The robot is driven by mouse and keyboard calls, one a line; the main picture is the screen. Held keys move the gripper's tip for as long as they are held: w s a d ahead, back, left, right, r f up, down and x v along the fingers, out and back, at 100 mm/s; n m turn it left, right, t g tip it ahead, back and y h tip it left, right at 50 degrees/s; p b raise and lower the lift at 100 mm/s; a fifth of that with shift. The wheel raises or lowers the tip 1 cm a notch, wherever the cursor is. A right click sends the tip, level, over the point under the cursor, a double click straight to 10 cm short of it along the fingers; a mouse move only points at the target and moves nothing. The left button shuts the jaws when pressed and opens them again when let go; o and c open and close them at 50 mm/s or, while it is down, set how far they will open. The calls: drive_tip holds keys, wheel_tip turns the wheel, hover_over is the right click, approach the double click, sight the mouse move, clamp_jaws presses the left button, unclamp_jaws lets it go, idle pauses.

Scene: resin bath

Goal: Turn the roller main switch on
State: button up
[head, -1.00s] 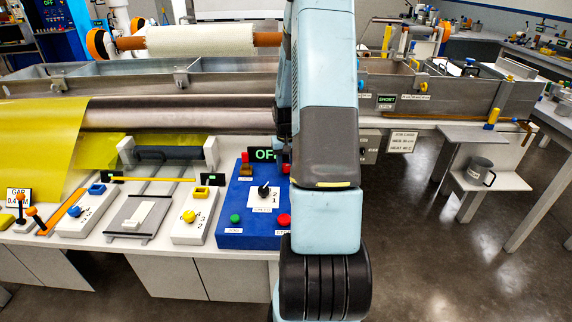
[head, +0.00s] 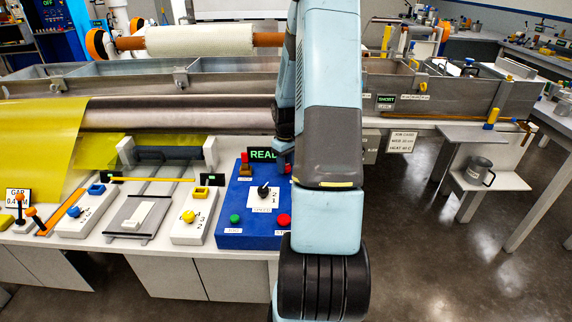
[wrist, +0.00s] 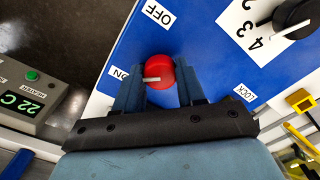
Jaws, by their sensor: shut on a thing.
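The roller main switch is a round red knob (wrist: 160,72) on a blue panel (wrist: 110,75), seen in the wrist view. Its white pointer line lies toward the ON label (wrist: 118,72), away from the OFF label (wrist: 158,13). My gripper (wrist: 161,88) is shut on the knob, with one finger on each side. In the head view the blue control box (head: 235,241) has a lit green display (head: 262,155) reading "REA", its end hidden behind my arm.
The box also carries a black speed selector (head: 263,191), a green button (head: 235,218) and a red button (head: 284,220). A heater box (wrist: 30,95) reading 22 C sits beside the panel in the wrist view. A grey mug (head: 479,170) stands on a low shelf at right.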

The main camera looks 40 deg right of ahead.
drive_tip(key=shift+w+r, duration=0.1)
drive_tip(key=o, duration=1)
drive_tip(key=shift+o, duration=0.2)
wheel_tip(320, 180, up, 14)
drive_tip(key=shift+f, duration=0.2)
idle(0.4)
